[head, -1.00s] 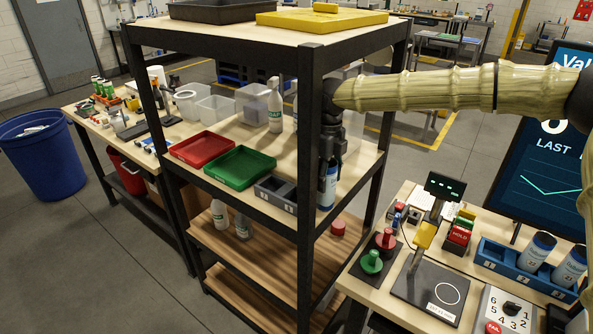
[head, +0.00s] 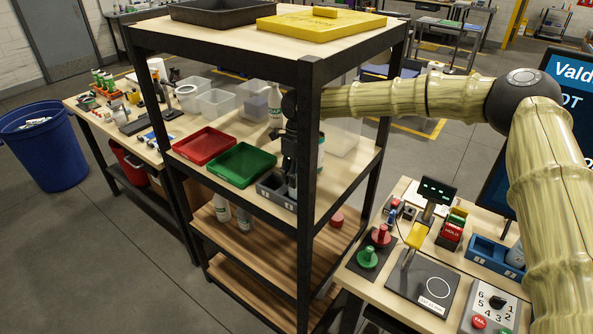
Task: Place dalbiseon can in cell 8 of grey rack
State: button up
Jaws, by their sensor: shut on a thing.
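The grey rack (head: 268,197) stands on the shelf's front edge, right of the green tray. Its cell labels are too small to read. My gripper (head: 290,165) points down beside the shelf's front post, shut on a slim can (head: 292,183). The can is upright, at the right end of the rack. Its label cannot be read here, and its lower part is hidden by the rack's front or the rail. I cannot tell whether it touches the rack's floor.
The black front post (head: 310,200) stands just right of my gripper. A green tray (head: 241,165) and a red tray (head: 203,146) lie to the left. White bottles and clear bins stand behind. A blue rack (head: 488,252) is on the right-hand table.

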jog(key=shift+f, duration=0.3)
jog(key=shift+f, duration=0.1)
jog(key=o, duration=0.7)
jog(key=shift+r+b, duration=1.6)
jog(key=shift+r, duration=2.3)
jog(key=shift+d, duration=0.1)
